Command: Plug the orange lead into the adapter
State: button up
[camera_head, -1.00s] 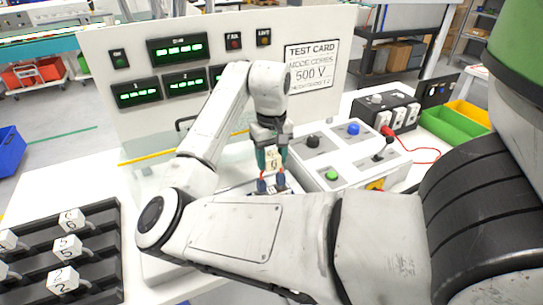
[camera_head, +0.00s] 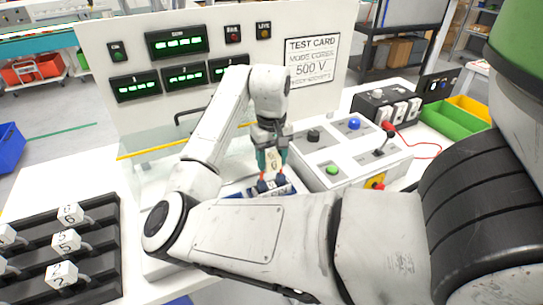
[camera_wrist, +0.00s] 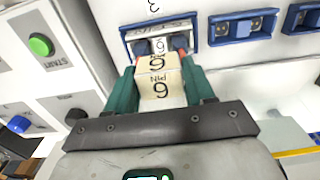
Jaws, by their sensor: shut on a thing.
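My gripper (camera_head: 272,172), with green fingers and red tips, is shut on a cream block (camera_wrist: 158,84) marked with a 6 or 9. In the wrist view, the block's far end is at a blue-framed socket (camera_wrist: 131,45) on a white panel; how far it is seated is hidden. The block also shows between my fingers in the head view (camera_head: 272,158). An orange-red lead (camera_head: 426,144) runs from a red plug (camera_head: 388,126) at a black box with white sockets (camera_head: 400,110), at right. I cannot tell which part is the adapter.
More blue sockets (camera_wrist: 240,27) line the panel. A grey button box (camera_head: 345,155) stands close right of my gripper. A dark rack (camera_head: 108,240) with several numbered white plugs is at left. An upright display panel (camera_head: 215,105) stands behind. Green bins (camera_head: 450,121) are far right.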

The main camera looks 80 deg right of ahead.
jog(key=shift+f, duration=0.5)
jog(key=o, duration=1.2)
notch_tip(320, 180, up, 10)
jog(key=shift+r, duration=0.2)
notch_tip(320, 180, up, 11)
jog(key=p, duration=0.7)
jog(key=shift+r+p, duration=0.2)
jog(key=shift+p, duration=0.15)
